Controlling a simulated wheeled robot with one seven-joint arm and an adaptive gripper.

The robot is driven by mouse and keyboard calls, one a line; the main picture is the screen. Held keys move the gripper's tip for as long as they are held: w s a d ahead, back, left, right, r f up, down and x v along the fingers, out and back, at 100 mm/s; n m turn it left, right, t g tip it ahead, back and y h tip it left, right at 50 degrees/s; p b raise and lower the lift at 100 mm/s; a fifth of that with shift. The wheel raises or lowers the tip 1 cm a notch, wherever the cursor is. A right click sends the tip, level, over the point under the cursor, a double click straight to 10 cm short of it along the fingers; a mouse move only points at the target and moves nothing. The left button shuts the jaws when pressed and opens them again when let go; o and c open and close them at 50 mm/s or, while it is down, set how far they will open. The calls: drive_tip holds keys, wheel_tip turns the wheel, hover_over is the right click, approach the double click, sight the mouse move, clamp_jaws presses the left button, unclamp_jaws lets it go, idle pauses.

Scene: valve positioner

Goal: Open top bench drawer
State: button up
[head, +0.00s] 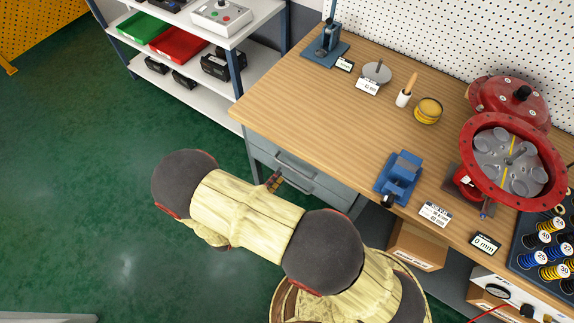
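The bench's grey drawer unit sits under the left part of the wooden top. The top drawer (323,178) has a bar handle (294,164) along its front and looks shut. Another drawer front with a handle shows just below it. My arm, in a pale cover with dark joints, reaches across from the lower right. My gripper (274,181) shows only as a small dark tip beside the left part of the drawer fronts. The arm hides most of it. I cannot tell whether it touches a handle or whether its fingers are open.
The bench top (300,101) carries a blue vise (399,178), a red valve actuator (513,160) and small tools. A white shelf (208,97) with bins stands behind left. Cardboard boxes (416,246) sit under the bench. Green floor (75,180) is clear at left.

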sight(287, 166)
drive_tip(key=shift+b+x, duration=0.8)
drive_tip(key=shift+x, duration=3)
drive_tip(key=shift+f, duration=0.1)
clamp_jaws()
drive_tip(key=shift+a, duration=0.1)
